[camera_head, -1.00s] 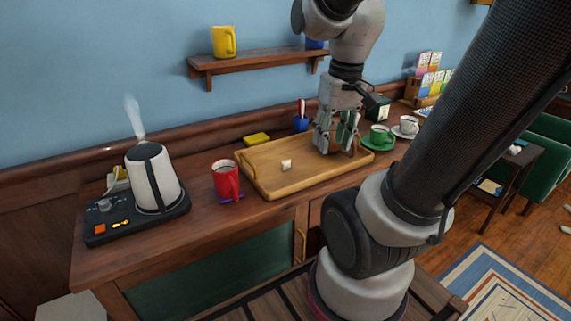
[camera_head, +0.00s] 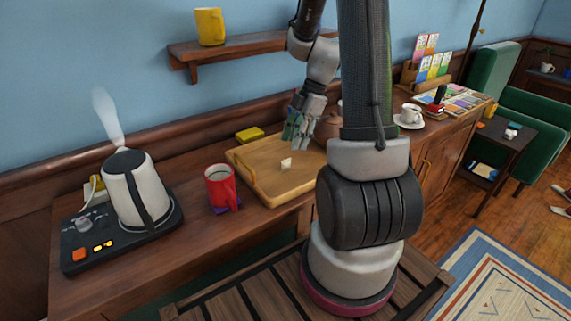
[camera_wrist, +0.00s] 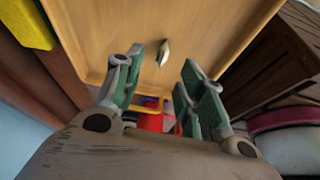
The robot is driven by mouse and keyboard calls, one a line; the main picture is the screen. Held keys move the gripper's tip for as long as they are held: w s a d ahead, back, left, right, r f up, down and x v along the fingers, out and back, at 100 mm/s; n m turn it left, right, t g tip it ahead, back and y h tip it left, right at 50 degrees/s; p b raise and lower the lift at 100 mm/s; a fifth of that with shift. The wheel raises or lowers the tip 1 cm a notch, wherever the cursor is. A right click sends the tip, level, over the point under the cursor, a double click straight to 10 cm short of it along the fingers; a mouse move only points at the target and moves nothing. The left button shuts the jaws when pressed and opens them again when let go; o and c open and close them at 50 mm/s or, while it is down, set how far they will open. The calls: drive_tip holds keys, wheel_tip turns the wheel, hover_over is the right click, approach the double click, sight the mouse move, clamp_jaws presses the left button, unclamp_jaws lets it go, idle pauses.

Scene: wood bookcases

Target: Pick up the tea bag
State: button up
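The tea bag (camera_head: 286,163) is a small pale packet lying on the wooden tray (camera_head: 258,185) on the counter. In the wrist view the tea bag (camera_wrist: 163,52) lies on the tray (camera_wrist: 215,30), beyond the fingertips and between their lines. My gripper (camera_head: 297,138) is over the back part of the tray, apart from the tea bag. In the wrist view my gripper (camera_wrist: 157,78) has its green-padded fingers spread wide with nothing held between them.
A red mug (camera_head: 219,188) stands left of the tray, and a steaming kettle (camera_head: 136,188) farther left. A yellow sponge-like block (camera_head: 249,135) lies behind the tray. A shelf (camera_head: 225,53) with a yellow mug (camera_head: 209,26) is above. My arm hides the tray's right side.

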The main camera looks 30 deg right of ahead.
sight(287, 159)
drive_tip(key=x, duration=0.7)
drive_tip(key=shift+s+a+f, duration=0.2)
drive_tip(key=shift+a, duration=0.15)
drive_tip(key=shift+c, duration=0.4)
drive_tip(key=c, duration=0.7)
